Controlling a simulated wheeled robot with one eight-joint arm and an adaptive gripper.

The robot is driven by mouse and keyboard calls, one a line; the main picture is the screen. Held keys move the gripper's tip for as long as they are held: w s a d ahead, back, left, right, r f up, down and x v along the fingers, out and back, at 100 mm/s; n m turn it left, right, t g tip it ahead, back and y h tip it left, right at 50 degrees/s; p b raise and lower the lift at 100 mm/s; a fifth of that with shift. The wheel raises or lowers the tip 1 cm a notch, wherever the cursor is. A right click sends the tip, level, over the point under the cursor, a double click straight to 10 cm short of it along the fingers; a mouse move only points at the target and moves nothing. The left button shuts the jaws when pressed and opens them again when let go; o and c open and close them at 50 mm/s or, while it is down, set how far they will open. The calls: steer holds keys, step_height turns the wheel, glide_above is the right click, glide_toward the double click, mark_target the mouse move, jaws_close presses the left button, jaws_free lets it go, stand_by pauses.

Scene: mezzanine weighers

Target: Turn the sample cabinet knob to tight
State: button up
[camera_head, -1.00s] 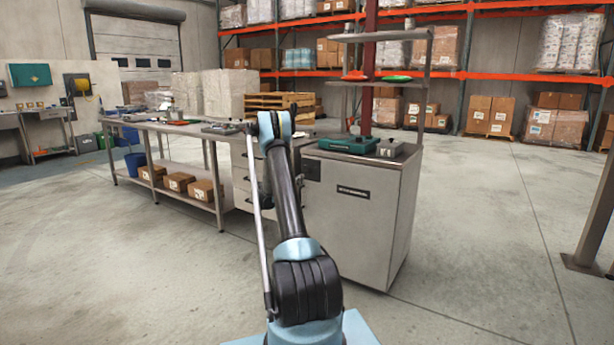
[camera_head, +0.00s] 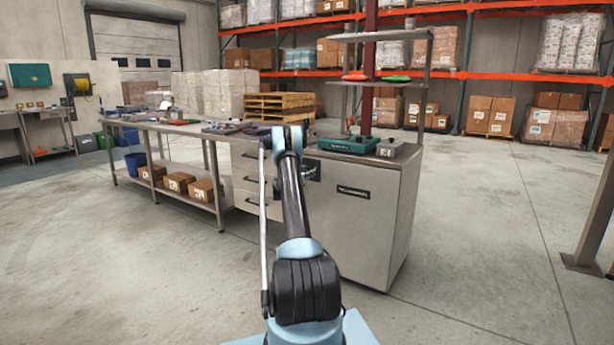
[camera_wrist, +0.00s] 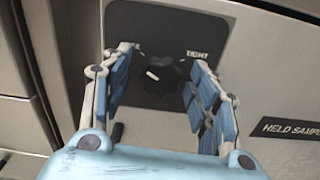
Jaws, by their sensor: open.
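The sample cabinet (camera_head: 363,215) is a pale grey box with a dark label, right of centre in the head view. In the wrist view its black knob (camera_wrist: 158,75) with a white pointer mark sits on a dark plate (camera_wrist: 150,32). The word TIGHT is printed at the plate's upper right; the wording at the left is mostly hidden by a finger. The pointer slants toward the upper left. My gripper (camera_wrist: 158,88) is open, with one blue-padded finger on each side of the knob. I cannot tell whether either finger touches it.
Drawers (camera_head: 250,180) stand left of the cabinet, beside a long bench (camera_head: 180,130) with boxes on its lower shelf. A green device (camera_head: 348,144) and a grey device (camera_head: 390,147) sit on the cabinet top.

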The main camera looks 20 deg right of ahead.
steer(key=shift+c, duration=0.2)
steer(key=c, duration=1)
steer(key=shift+a+m, duration=0.1)
steer(key=shift+m, duration=0.4)
steer(key=shift+c, duration=0.2)
steer(key=m, duration=2.3)
steer(key=shift+s+f, duration=0.1)
steer(key=shift+f, duration=0.1)
